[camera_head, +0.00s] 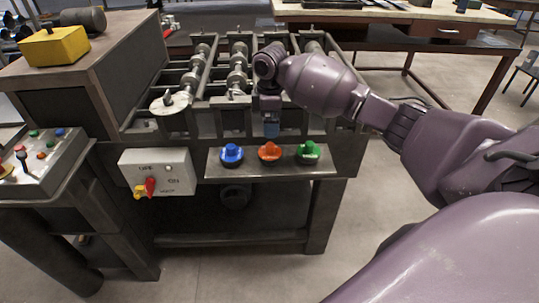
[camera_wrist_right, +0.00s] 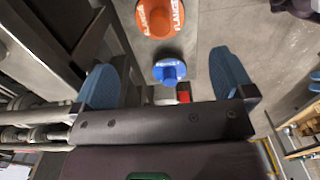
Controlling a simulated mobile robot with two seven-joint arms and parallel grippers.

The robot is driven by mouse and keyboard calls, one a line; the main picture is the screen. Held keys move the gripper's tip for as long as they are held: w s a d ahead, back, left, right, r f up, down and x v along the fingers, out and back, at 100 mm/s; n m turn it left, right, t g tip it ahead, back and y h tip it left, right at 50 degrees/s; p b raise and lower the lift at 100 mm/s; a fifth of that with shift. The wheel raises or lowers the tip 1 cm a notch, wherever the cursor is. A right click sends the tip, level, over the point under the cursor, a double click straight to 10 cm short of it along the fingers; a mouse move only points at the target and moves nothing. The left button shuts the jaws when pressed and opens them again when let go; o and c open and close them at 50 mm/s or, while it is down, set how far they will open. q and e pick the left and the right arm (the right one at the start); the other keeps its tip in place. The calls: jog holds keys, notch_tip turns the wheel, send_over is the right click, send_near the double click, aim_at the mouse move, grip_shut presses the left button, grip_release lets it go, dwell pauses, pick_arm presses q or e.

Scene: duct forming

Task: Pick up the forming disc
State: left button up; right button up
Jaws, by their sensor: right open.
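Three forming discs with raised hubs stand in a row on the ledge of the forming machine: blue (camera_head: 231,154) on the left, orange (camera_head: 269,152) in the middle, green (camera_head: 308,151) on the right. My right gripper (camera_head: 271,129) points down and appears just above and behind the orange disc. In the right wrist view its blue fingers (camera_wrist_right: 163,62) are spread wide and empty. That view shows the orange disc (camera_wrist_right: 160,15), with white lettering, beyond the fingertips and the blue disc (camera_wrist_right: 168,71) between the fingers. The green disc is outside that view. My left gripper is not in view.
The ledge (camera_head: 222,170) projects from the machine's front. A white switch box (camera_head: 160,172) with a red and yellow handle sits to its left. Roller shafts (camera_head: 238,68) lie behind. A control panel (camera_head: 42,158) stands at far left. Open floor lies at right.

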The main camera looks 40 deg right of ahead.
aim_at(270, 144)
notch_tip(270, 144, down, 12)
jog(key=shift+r+b, duration=0.25)
jog(key=shift+b, duration=0.55)
jog(key=shift+c, duration=0.2)
jog(key=c, duration=0.9)
jog(key=shift+r, duration=0.1)
jog(key=shift+c, duration=0.9)
jog(key=shift+r, duration=0.1)
